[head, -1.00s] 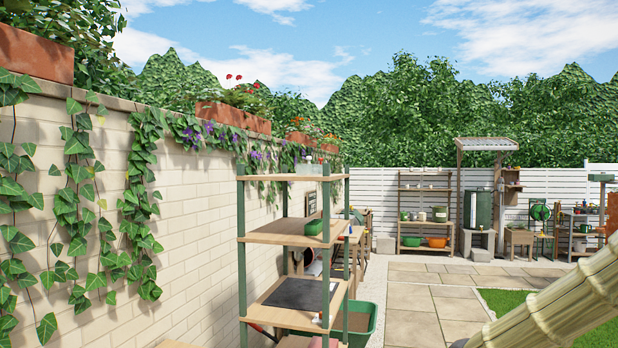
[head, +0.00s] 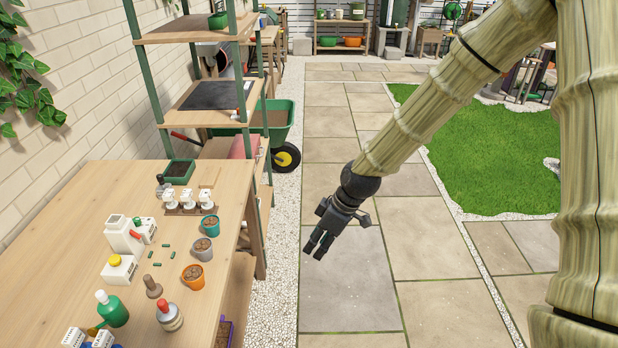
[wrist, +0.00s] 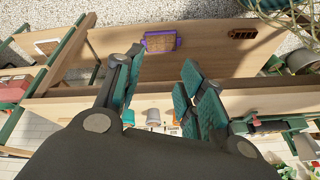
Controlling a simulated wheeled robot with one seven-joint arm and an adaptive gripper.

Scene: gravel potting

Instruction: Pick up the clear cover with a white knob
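I cannot make out the clear cover with a white knob in either current view. A pale, see-through-looking box with a small white top stood on the shelf unit's top board in the earlier head view; that board is now out of frame. My gripper (head: 314,254) hangs empty over the paving, right of the workbench, pointing down. In the wrist view my gripper (wrist: 157,68) has its teal-padded fingers spread apart with nothing between them.
The wooden workbench (head: 90,215) at left holds small pots, including an orange pot (head: 193,277), a green bottle (head: 112,310) and white devices. The shelf unit (head: 190,29) stands behind it. A green wheelbarrow (head: 275,125) is beyond. Paving (head: 345,285) around my gripper is clear.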

